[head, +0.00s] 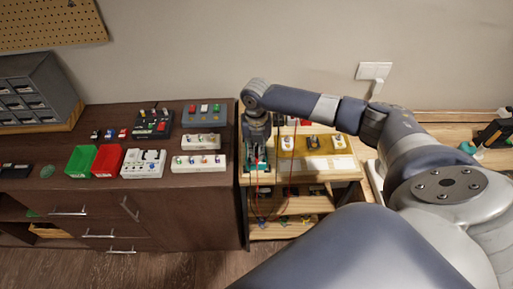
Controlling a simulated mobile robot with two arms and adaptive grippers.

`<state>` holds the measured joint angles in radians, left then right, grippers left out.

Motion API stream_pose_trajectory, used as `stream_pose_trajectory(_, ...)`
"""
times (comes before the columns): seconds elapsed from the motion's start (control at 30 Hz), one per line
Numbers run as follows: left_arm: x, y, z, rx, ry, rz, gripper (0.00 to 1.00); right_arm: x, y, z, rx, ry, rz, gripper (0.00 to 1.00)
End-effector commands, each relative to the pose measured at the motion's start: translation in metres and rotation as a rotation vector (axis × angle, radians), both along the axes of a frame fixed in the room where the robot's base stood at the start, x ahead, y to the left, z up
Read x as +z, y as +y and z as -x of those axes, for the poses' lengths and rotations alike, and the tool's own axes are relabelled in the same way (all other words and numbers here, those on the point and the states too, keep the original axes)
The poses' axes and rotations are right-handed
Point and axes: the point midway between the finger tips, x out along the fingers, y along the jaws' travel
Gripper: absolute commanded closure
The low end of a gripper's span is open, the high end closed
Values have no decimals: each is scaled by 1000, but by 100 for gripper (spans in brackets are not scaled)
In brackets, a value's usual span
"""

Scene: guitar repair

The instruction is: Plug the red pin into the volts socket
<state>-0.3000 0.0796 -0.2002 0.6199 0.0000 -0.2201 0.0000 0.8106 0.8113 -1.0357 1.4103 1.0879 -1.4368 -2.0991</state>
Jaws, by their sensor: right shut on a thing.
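My right arm reaches in from the right and its gripper (258,146) points down over the left end of the light wooden bench. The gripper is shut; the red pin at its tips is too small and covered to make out. A teal device (263,163), seemingly the meter, sits right below and beside the gripper. Its volts socket cannot be made out, so I cannot tell whether the pin touches it. Thin red leads (257,196) hang from there down past the bench's front edge. My left gripper is not in view.
A yellow mat (288,152) with several small parts lies right of the device. Shelves (290,205) are below the bench.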

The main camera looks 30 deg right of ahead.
Motion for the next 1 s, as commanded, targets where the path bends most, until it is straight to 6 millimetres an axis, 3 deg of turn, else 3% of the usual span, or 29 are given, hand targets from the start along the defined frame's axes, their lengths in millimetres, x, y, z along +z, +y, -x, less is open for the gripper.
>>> stream_pose_trajectory(1.0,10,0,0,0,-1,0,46,0,0,0,0,-1,1,100)
